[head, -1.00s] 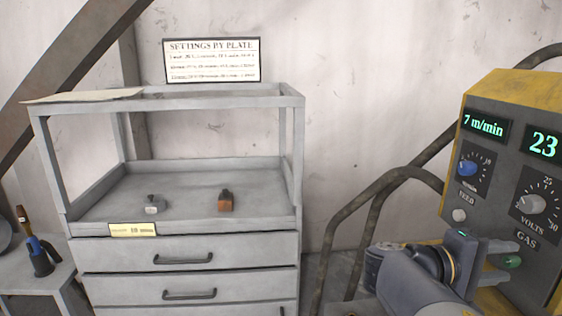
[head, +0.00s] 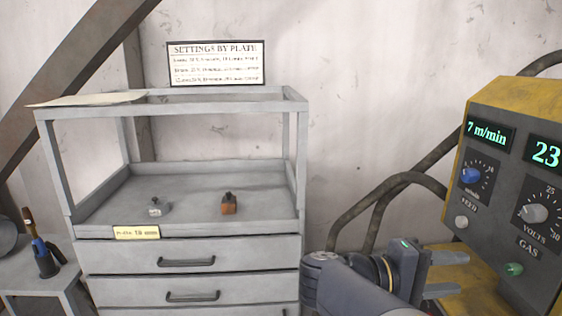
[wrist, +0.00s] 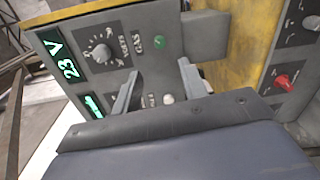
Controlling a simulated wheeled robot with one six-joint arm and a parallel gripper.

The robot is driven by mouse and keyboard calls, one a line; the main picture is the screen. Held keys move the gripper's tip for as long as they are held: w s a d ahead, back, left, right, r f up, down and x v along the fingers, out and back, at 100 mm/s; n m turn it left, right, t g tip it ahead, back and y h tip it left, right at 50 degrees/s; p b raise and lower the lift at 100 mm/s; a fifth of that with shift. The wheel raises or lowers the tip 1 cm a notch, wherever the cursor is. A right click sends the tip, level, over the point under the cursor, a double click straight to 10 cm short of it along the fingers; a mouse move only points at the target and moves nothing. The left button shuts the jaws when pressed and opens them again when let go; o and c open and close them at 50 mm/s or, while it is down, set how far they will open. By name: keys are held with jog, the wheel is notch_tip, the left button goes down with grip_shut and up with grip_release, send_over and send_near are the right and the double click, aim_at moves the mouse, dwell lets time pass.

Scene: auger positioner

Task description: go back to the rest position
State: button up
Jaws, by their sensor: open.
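My gripper (head: 447,273) is at the lower right of the head view, in front of the yellow and grey welding machine panel (head: 490,221). Its two fingers are apart with nothing between them. In the wrist view the open fingers (wrist: 160,88) point toward the panel, with the green button (wrist: 160,42) beyond them and a pale button (wrist: 168,99) between them. The displays read 7 m/min and 23. The blue feed knob (head: 471,175) and the grey volts knob (head: 535,213) show in the head view.
A grey drawer cabinet (head: 190,233) stands at the left, with two small blocks on its shelf and a yellow label on its edge. A settings sign (head: 216,63) is above it. A side table (head: 35,277) holds a torch-like tool. Dark pipes (head: 385,190) run behind my arm.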

aim_at(508, 271)
jog(key=d, duration=0.3)
jog(key=d+b, duration=0.1)
jog(key=d, duration=0.6)
jog(key=shift+w+d+f, duration=0.15)
jog(key=shift+w+f, duration=0.15)
jog(key=shift+f, duration=0.1)
jog(key=shift+d+r+p, duration=0.2)
jog(key=shift+r+p, duration=0.05)
jog(key=shift+p, duration=0.1)
jog(key=n+p, duration=0.3)
jog(key=p, duration=0.2)
jog(key=shift+w+a+n, duration=0.1)
jog(key=shift+n, duration=0.3)
jog(key=n+p, duration=0.4)
jog(key=p, duration=0.2)
jog(key=shift+n+g, duration=0.4)
jog(key=n+p, duration=0.4)
jog(key=n, duration=0.1)
jog(key=shift+f+h+p, duration=0.1)
jog(key=shift+h+p, duration=0.2)
jog(key=shift+p, duration=0.05)
jog(key=n, duration=0.1)
jog(key=n+p, duration=0.1)
jog(key=n, duration=0.1)
jog(key=shift+f+g, duration=0.2)
jog(key=shift+g, duration=0.1)
jog(key=shift+f, duration=0.1)
